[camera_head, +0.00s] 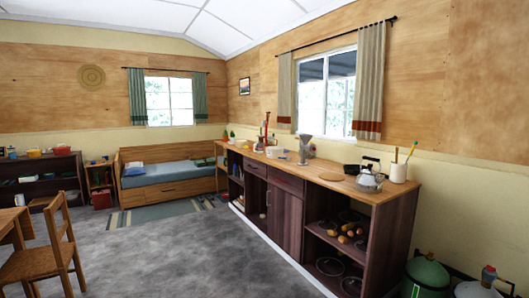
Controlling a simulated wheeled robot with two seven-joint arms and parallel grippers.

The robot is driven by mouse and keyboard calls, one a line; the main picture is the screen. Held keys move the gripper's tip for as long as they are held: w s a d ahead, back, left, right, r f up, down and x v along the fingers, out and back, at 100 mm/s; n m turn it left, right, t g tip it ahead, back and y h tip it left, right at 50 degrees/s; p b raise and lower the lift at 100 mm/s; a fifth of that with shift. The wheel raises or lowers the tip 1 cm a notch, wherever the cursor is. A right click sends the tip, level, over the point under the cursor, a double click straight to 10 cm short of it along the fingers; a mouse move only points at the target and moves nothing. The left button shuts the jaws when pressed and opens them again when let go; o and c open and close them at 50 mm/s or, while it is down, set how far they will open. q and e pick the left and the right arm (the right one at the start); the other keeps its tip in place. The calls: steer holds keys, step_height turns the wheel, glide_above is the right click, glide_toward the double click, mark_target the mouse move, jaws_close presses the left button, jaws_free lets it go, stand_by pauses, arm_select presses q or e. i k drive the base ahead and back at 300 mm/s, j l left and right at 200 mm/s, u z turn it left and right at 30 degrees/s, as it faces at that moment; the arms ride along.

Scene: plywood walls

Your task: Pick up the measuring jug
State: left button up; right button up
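I cannot make out a measuring jug for certain. A long wooden counter (330,185) runs along the right wall with several small items on it. Among them is a grey cone-topped item (305,141) below the window, too small to identify. A silver kettle (369,179) stands near the counter's near end, with a white utensil holder (398,172) to its right. Neither of my grippers is in view.
A wooden chair (50,258) stands at the left. A green canister (427,279) stands on the floor by the counter's near end. A bed (168,192) with a rug (160,211) before it is at the back. The middle grey floor (180,255) is clear.

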mark_target(260, 144)
steer(key=i+j+u, duration=0.15)
steer(key=i+u, duration=0.2)
steer(key=i, duration=0.6)
steer(key=i+j, duration=0.1)
steer(key=i, duration=1.2)
steer(key=i+j, duration=0.15)
steer(key=i, duration=1.15)
steer(key=j+u, duration=0.05)
